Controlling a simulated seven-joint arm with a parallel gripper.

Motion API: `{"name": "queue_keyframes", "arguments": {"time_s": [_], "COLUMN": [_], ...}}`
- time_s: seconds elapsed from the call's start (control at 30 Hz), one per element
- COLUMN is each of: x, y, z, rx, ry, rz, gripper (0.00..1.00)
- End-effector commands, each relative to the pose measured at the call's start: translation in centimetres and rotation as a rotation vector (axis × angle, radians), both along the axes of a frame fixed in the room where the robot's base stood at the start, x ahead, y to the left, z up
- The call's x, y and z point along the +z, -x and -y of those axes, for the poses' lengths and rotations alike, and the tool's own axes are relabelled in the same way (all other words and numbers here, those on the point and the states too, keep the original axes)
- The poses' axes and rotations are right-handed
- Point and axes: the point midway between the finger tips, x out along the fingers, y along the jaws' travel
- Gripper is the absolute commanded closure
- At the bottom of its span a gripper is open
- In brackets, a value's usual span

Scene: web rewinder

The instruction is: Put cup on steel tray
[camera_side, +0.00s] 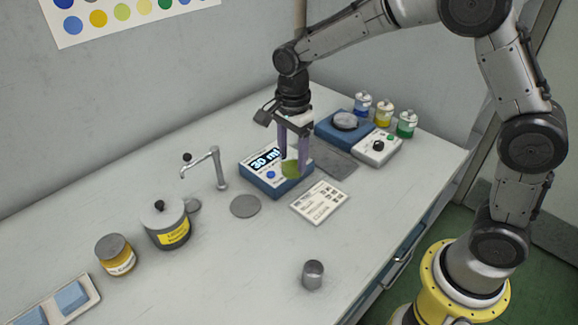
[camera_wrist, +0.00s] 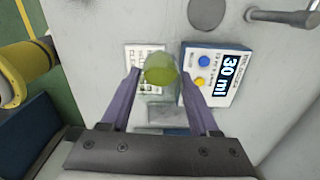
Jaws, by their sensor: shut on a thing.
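My gripper (camera_side: 294,164) is shut on the cup (camera_side: 290,169), a clear cup with yellow-green liquid. In the wrist view the cup (camera_wrist: 160,70) sits upright between the two purple fingers (camera_wrist: 160,78). In the side view it overlaps the blue device with the "30 ml" display; in the wrist view that device is to its right. I cannot tell the cup's height over the table. A flat grey rectangular plate (camera_side: 334,162), likely the steel tray, lies behind and right of my gripper in the side view. It partly shows below the cup in the wrist view (camera_wrist: 168,114).
The "30 ml" device (camera_side: 262,180) and a printed card (camera_side: 319,202) are close by. A blue stirrer unit (camera_side: 341,130) and several small bottles (camera_side: 383,116) stand behind the plate. A tap (camera_side: 219,170), a grey disc (camera_side: 245,206) and jars are left.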

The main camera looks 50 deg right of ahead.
Motion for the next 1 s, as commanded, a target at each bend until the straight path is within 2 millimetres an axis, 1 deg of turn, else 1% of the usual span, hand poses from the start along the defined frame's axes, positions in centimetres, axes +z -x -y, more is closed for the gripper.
{"name": "queue_keyframes", "arguments": {"time_s": [0.03, 0.17, 0.2, 0.27, 0.3, 0.4, 0.5, 0.6, 0.7, 0.87, 1.0], "x": [-0.5, -1.7, -2.1, -2.8, -3.1, -4.0, -4.7, -5.2, -5.4, -6.2, -7.4], "y": [-0.9, -2.4, -2.7, -3.0, -3.0, -2.8, -2.3, -1.7, -1.4, -1.3, -1.3], "z": [2.0, 7.2, 9.0, 11.5, 13.0, 16.4, 18.9, 20.4, 21.1, 21.3, 21.2], "rx": [-0.034, -0.119, -0.148, -0.194, -0.223, -0.293, -0.35, -0.386, -0.403, -0.408, -0.407], "ry": [0.0, 0.0, 0.0, 0.0, 0.0, 0.0, 0.0, -0.001, 0.0, -0.001, -0.001], "rz": [-0.001, -0.002, -0.002, -0.002, 0.0, -0.001, 0.0, -0.001, 0.0, -0.002, -0.002], "gripper": [1.0, 1.0, 1.0, 1.0, 1.0, 1.0, 1.0, 1.0, 1.0, 1.0, 1.0]}}
